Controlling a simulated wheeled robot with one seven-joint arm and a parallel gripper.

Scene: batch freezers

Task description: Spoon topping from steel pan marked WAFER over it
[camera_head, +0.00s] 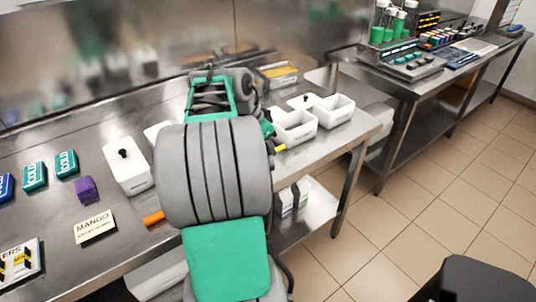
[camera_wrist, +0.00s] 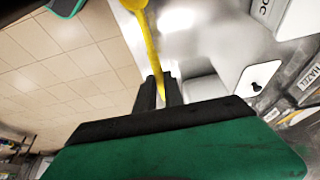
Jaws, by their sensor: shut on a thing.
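My gripper (camera_wrist: 160,88) is shut on a yellow spoon (camera_wrist: 151,45), whose long handle runs up to the top edge of the wrist view. In the head view my arm hides most of the gripper, and a short yellow piece of the spoon (camera_head: 280,148) shows beside the white tubs. A shallow pan with orange-yellow contents (camera_head: 280,72) stands at the back of the bench. I cannot read any WAFER label in either view, so I cannot tell which pan bears it.
Open white tubs (camera_head: 297,133) (camera_head: 336,113) stand at the bench's right end. A lidded white tub (camera_head: 127,168), a MANGO card (camera_head: 95,228), a purple block (camera_head: 86,189) and an orange item (camera_head: 154,218) are at left. Tiled floor lies right.

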